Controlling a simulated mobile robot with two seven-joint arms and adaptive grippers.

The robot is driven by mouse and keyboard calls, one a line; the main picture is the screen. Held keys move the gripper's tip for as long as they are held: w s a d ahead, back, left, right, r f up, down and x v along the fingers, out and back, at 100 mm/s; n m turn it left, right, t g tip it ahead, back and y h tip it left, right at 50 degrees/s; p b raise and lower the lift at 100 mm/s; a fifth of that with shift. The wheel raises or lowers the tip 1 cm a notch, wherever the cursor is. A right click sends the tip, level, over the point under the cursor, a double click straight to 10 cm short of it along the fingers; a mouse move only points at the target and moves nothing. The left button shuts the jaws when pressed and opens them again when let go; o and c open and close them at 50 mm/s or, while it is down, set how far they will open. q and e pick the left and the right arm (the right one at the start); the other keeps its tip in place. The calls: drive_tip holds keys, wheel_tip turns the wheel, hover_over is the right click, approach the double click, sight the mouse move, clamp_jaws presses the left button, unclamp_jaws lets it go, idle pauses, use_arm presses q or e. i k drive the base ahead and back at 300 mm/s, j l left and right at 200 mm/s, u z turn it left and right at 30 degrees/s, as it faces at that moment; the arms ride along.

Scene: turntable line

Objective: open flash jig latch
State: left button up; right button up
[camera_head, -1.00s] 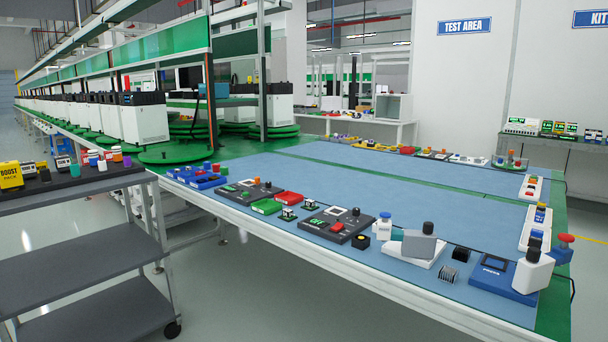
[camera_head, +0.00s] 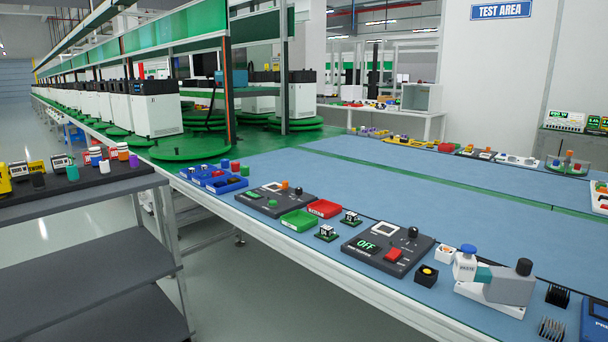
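Nothing in view is labelled as a flash jig, and I cannot tell which device it is. One black panel (camera_head: 372,262) at the table's front edge has an "OFF" display, a red switch, a white square frame and a black knob. A second black panel (camera_head: 262,207) farther left has a green display, a white square frame and an orange knob. A grey and white fixture (camera_head: 505,286) with a black knob stands to the right. I cannot make out a latch on any of them. Neither of my grippers shows.
A blue-topped table (camera_head: 420,205) carries small parts along its edges; its middle is clear. Green (camera_head: 297,222) and red (camera_head: 323,209) trays lie between the panels. A grey cart (camera_head: 90,240) stands at the left, with floor between. White machines (camera_head: 155,112) line the left.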

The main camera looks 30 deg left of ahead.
sight(285, 184)
drive_tip(key=i+j+z, duration=0.1)
drive_tip(key=j, duration=0.25)
drive_tip(key=i+j+z, duration=0.1)
drive_tip(key=j, duration=0.25)
drive_tip(key=i+j+z, duration=0.1)
drive_tip(key=j, duration=0.3)
drive_tip(key=i+j, duration=0.15)
drive_tip(key=j, duration=0.2)
drive_tip(key=i+j, duration=0.15)
drive_tip(key=j, duration=0.25)
drive_tip(key=i+j, duration=0.1)
drive_tip(key=j, duration=0.25)
drive_tip(key=i+z, duration=0.05)
